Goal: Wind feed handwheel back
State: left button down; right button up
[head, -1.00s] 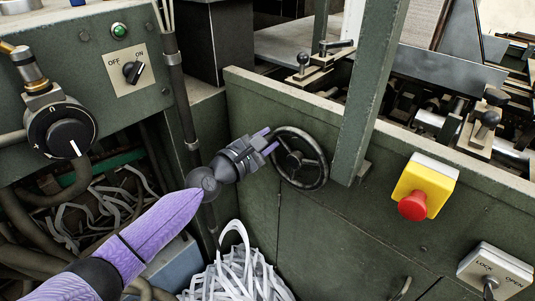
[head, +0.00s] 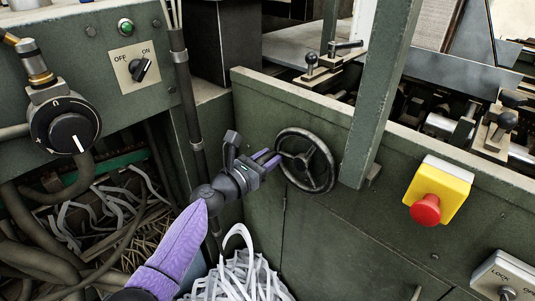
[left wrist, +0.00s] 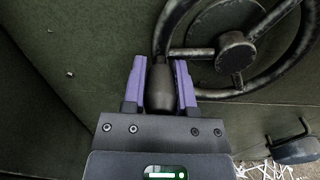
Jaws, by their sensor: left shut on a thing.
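The feed handwheel (head: 303,158), a dark spoked ring with a hub, is mounted on the green machine panel. My left gripper (head: 268,158), with purple fingers, is at the left side of its rim in the head view. In the left wrist view, the gripper (left wrist: 160,68) is shut on the wheel's dark rounded handle (left wrist: 162,92), with one finger on each side. The handwheel's hub (left wrist: 235,52) and spokes show just right of the fingers. My right gripper is not in view.
A green post (head: 378,95) stands close to the wheel's right. A red emergency button on a yellow box (head: 438,192) is farther right. A control box with an off/on switch (head: 138,70) is at upper left. White shredded strips (head: 240,275) lie below my left arm.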

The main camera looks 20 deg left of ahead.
pick_arm(q)
jog(key=shift+f+n, duration=0.25)
jog(key=shift+n, duration=0.05)
dwell(0.4)
jog(key=shift+c, duration=2)
grip_release()
jog(key=shift+s, duration=0.3)
jog(key=p+v, duration=0.2)
jog(key=v, duration=0.7)
jog(key=shift+s+p, duration=0.15)
jog(key=shift+p, duration=0.25)
